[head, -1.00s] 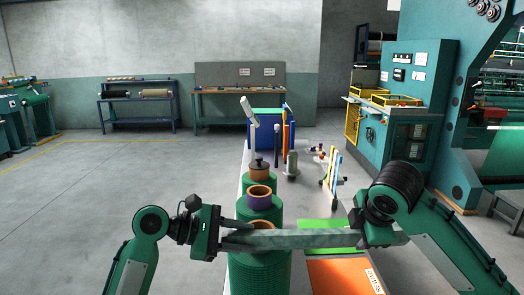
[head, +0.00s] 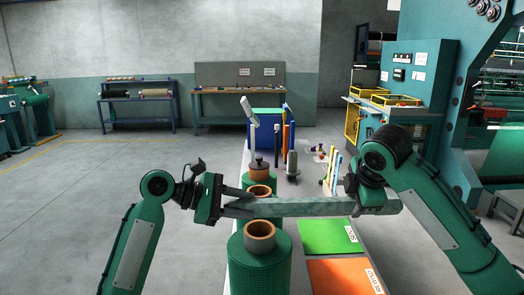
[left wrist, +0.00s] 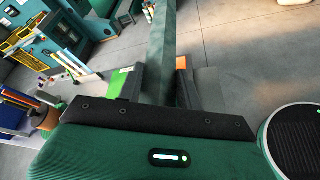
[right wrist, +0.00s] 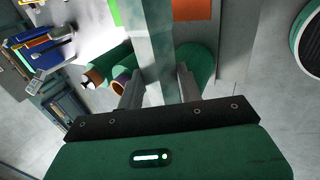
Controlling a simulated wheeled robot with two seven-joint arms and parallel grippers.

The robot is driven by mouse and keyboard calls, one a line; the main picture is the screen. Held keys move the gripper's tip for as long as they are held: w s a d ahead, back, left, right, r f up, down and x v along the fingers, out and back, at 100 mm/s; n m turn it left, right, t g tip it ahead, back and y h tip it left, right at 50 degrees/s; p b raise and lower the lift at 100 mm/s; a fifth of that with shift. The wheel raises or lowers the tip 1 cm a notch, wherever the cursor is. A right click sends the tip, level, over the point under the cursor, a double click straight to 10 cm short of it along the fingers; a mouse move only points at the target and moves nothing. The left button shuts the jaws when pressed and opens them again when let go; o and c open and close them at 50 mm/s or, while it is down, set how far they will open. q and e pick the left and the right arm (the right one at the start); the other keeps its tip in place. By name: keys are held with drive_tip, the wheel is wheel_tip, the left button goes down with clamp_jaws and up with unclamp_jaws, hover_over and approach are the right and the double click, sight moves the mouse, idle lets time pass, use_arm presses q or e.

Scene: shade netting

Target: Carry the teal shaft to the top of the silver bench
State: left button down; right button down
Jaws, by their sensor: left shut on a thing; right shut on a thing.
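The teal shaft (head: 305,208), a long square grey-green bar, is held crosswise and nearly level in the head view. My left gripper (head: 240,203) is shut on its left part, and my right gripper (head: 368,195) is shut on its right part. The shaft runs between the fingers in the left wrist view (left wrist: 159,50) and in the right wrist view (right wrist: 152,45). It is above green rolls and a long pale grey table (head: 308,195). I cannot tell whether this table is the silver bench.
Green rolls with brown cores (head: 260,262) stand under the shaft's left part. A green mat (head: 325,236) and an orange mat (head: 340,278) lie on the table. A blue box (head: 264,130) and several upright coloured bars stand farther back. A teal machine (head: 410,110) is at the right.

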use_arm(q)
drive_tip(key=shift+r, duration=0.3)
use_arm(e)
drive_tip(key=shift+d+r, duration=0.1)
drive_tip(key=shift+r, duration=0.3)
